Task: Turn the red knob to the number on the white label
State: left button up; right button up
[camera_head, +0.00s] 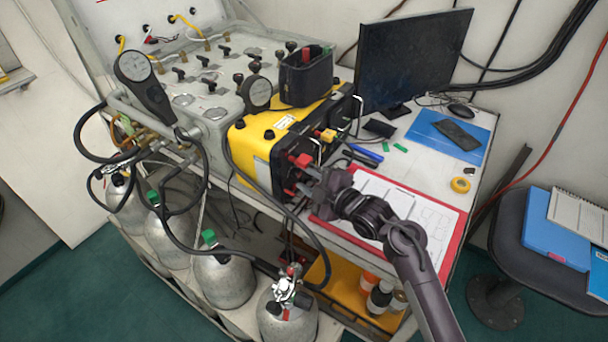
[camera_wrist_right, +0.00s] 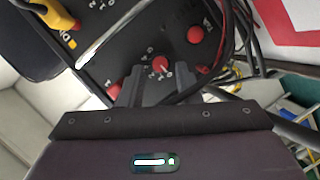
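The yellow case (camera_head: 258,150) has a black front panel with several red knobs, one of them a red knob (camera_head: 303,160) near its top. My right gripper (camera_head: 312,188) is close in front of this panel. In the right wrist view, one red knob (camera_wrist_right: 160,64) with white markings around it lies just beyond the gap between my right fingertips (camera_wrist_right: 158,80). The fingers look apart; contact with the knob cannot be told. A small white label (camera_head: 285,122) is on top of the case; its writing is too small to read. My left gripper is not in view.
Other red knobs (camera_wrist_right: 194,34) are close beside the fingers. Black cables (camera_wrist_right: 235,40) hang near the panel's right in the wrist view. A red clipboard (camera_head: 447,258) lies under my right arm. A monitor (camera_head: 415,58) stands behind; gas cylinders (camera_head: 222,280) stand below.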

jog(key=shift+x, duration=0.8)
jog(key=shift+c, duration=0.4)
